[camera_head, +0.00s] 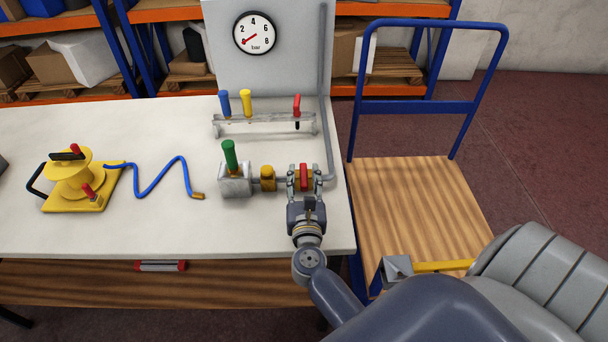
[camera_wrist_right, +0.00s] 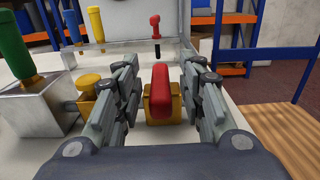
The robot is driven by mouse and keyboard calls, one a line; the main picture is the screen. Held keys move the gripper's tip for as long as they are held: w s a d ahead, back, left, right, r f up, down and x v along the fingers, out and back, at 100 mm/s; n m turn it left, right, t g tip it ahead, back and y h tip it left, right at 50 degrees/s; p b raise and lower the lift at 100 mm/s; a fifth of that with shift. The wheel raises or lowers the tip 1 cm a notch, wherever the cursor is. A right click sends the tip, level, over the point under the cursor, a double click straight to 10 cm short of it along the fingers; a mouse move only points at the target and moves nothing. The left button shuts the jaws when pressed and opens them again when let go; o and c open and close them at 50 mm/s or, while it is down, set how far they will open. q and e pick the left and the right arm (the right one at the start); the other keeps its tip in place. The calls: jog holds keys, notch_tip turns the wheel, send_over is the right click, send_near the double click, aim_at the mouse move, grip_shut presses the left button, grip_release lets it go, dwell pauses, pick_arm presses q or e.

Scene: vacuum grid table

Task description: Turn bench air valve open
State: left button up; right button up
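The bench air valve shows as a red handle (camera_head: 304,176) on a brass body, set on the grey pipe at the bench's right end. My right gripper (camera_head: 304,182) is at the valve with its fingers on either side of the red handle. In the right wrist view the red handle (camera_wrist_right: 160,88) stands between the two open fingers, with a visible gap on both sides. The brass body (camera_wrist_right: 174,112) shows below the handle. The pressure gauge (camera_head: 255,33) on the grey panel has a red needle pointing to the lower left. My left gripper is not in view.
Left of the valve are a brass knob (camera_head: 267,178) and a metal block with a green handle (camera_head: 230,155). A rack (camera_head: 265,124) with several coloured tools stands behind. A yellow device (camera_head: 75,180) with a blue hose (camera_head: 155,178) lies left. A cart (camera_head: 420,205) stands right.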

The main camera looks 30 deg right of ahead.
grip_shut()
